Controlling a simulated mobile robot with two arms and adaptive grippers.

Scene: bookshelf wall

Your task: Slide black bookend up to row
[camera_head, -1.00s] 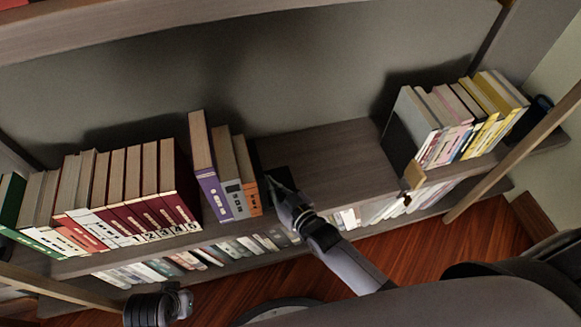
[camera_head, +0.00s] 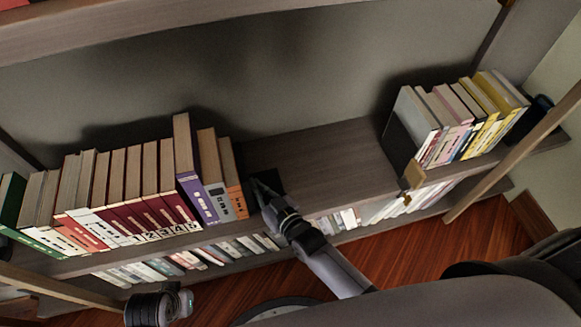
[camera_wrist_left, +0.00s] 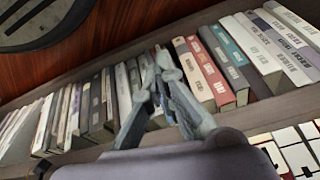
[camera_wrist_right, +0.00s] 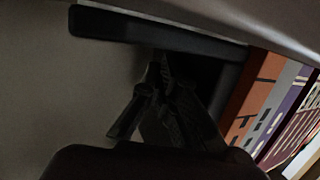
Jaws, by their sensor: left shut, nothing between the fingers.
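The black bookend (camera_head: 270,182) stands on the upper shelf at the right end of the left book row, against the orange-spined book (camera_head: 236,192). Its dark plate also shows in the right wrist view (camera_wrist_right: 150,32). My right gripper (camera_head: 259,187) is at the bookend, with its fingers together; in the right wrist view its fingertips (camera_wrist_right: 160,62) are close to the dark plate. Exact contact is hard to tell in the shadow. The row holds a tall purple-spined book (camera_head: 194,190) beside numbered red volumes (camera_head: 150,200). My left gripper (camera_wrist_left: 160,62) is shut and empty, before the lower-shelf books.
The upper shelf (camera_head: 330,165) is bare between the bookend and a second row of light and yellow books (camera_head: 455,125) at the right. A lower shelf holds more books (camera_head: 170,265). A wooden post (camera_head: 515,160) stands at the right.

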